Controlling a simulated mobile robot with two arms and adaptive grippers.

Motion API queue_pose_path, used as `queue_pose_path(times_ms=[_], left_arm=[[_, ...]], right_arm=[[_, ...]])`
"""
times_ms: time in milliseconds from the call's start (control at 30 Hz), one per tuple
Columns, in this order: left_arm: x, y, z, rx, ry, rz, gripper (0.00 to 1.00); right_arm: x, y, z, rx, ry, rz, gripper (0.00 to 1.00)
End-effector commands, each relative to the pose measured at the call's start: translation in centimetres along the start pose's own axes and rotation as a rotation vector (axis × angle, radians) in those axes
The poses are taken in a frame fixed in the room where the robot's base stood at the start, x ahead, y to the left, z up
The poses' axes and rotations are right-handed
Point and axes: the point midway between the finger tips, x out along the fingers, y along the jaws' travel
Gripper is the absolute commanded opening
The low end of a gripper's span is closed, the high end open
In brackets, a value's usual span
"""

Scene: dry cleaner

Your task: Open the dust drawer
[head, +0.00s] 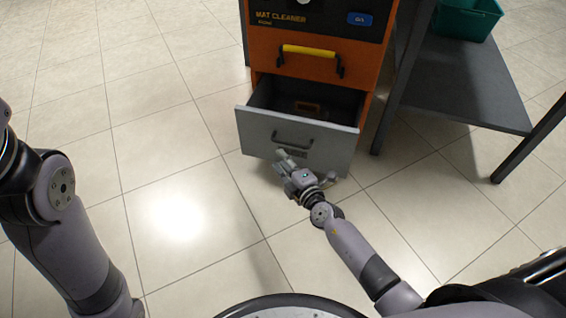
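The dust drawer (260,139) is a grey-fronted drawer low in the orange mat cleaner (322,56). It stands pulled out, and its dark inside shows from above, with a small brownish thing (307,107) in it. A dark bar handle (292,141) is on its front. My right gripper (284,160) is in front of the drawer, just below the handle; I cannot tell whether it touches the handle or whether its fingers are open. My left arm comes in at the left edge, and its gripper is out of view.
A yellow handle (309,52) is on the orange panel above the drawer. A dark grey table (465,85) with a green bin (466,18) stands close on the right; its legs reach the floor. The tiled floor (150,130) to the left is clear.

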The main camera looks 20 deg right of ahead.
Motion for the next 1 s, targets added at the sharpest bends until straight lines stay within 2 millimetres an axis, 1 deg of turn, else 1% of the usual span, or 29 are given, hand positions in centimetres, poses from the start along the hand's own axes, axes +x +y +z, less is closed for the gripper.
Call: queue_pose_path(times_ms=[133,500,600,1000], left_arm=[[0.09,0.0,-0.06,0.0,0.003,0.001,0.3],[-0.06,-0.02,-0.06,0.0,0.002,-0.001,0.3],[-0.18,-0.03,0.02,0.0,-0.003,-0.001,0.3],[-0.32,-0.03,0.13,0.001,-0.008,0.0,0.3]], right_arm=[[-0.02,0.02,0.01,0.0,0.0,0.0,0.3],[-0.04,0.02,0.01,0.0,0.0,0.0,0.05],[-0.04,0.02,0.02,0.0,0.0,0.0,0.0],[-0.04,0.01,0.02,0.0,0.0,0.0,0.0]])
